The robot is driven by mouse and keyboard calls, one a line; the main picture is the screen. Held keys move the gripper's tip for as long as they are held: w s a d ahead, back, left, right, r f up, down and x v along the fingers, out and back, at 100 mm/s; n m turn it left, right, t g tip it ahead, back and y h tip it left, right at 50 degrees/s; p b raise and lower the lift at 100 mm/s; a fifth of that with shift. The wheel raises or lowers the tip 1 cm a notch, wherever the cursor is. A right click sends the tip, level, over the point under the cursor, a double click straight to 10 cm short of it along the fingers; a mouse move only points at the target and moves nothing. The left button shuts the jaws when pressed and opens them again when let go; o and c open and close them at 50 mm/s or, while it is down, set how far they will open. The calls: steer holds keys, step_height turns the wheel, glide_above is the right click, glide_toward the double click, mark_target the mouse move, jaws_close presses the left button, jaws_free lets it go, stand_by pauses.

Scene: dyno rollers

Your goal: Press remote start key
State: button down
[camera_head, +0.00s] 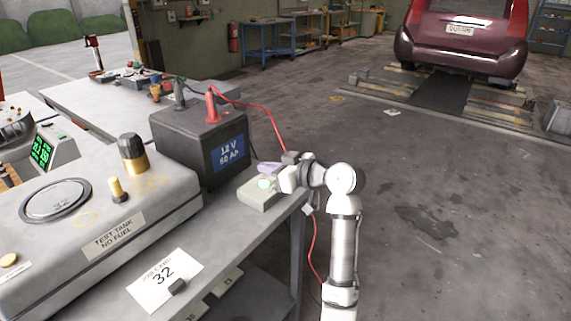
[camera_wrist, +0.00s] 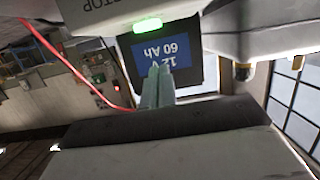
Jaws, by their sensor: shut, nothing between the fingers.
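A small grey control box (camera_head: 258,195) sits on the bench's near right corner, with a pale green key (camera_head: 265,183) on top. In the wrist view the box (camera_wrist: 75,13) shows upside down with the word "STOP" and a brightly lit green key (camera_wrist: 140,25). My gripper (camera_head: 280,180) is just right of the box in the head view, its fingers hardly visible there. In the wrist view my gripper's pale fingers (camera_wrist: 159,72) are together and empty, with the key beyond their tips in the picture. I cannot tell whether they touch the box.
A dark battery unit (camera_head: 205,140) reading "12 V 60 Ah" stands behind the box. A red cable (camera_head: 268,112) runs from it past my arm. A test tank (camera_head: 95,215) and job card (camera_head: 165,280) lie left. Open floor (camera_head: 430,180) is right.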

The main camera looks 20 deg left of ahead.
mark_target(271, 188)
steer(key=shift+d+f, duration=0.2)
steer(key=shift+f, duration=1.6)
